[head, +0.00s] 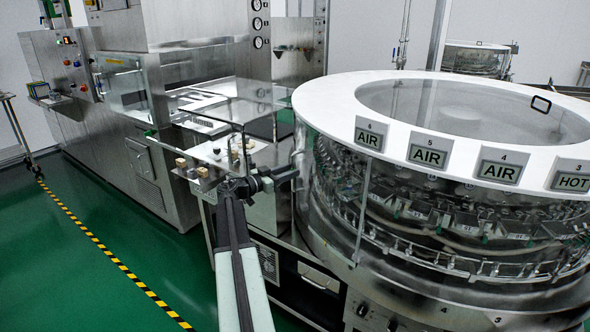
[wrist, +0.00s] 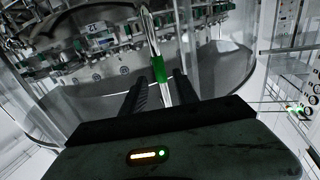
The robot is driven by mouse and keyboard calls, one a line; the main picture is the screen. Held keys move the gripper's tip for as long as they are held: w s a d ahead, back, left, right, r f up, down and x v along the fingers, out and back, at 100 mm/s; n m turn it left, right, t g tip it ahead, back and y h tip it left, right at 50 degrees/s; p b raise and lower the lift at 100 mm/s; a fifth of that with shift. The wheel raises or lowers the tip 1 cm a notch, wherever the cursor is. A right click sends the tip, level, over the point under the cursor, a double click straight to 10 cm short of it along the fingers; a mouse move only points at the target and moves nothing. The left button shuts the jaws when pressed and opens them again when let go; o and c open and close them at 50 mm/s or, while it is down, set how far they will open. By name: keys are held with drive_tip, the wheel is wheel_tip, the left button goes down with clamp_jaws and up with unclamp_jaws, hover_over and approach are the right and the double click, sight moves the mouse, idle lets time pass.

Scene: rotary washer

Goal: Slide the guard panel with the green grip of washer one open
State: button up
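In the wrist view, a shiny metal bar handle with a green grip (wrist: 158,69) runs from the top centre down between the two dark fingers of my gripper (wrist: 160,88). The fingers are apart, one on each side of the bar, and do not look closed on it. A clear guard panel (wrist: 222,62) shows behind and to the right of the bar; its exact edges are hard to tell. In the head view, my gripper (head: 284,177) is at the left side of the round washer (head: 300,95). The green grip cannot be made out there.
A steel machine (head: 125,120) with a clear-topped bench (head: 235,112) and small blocks stands left of the washer. Signs reading AIR and HOT line the washer's white rim. Green floor (head: 90,270) with a yellow-black stripe is clear at the lower left.

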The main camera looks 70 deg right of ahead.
drive_tip(key=shift+x, duration=1.35)
clamp_jaws()
idle(0.3)
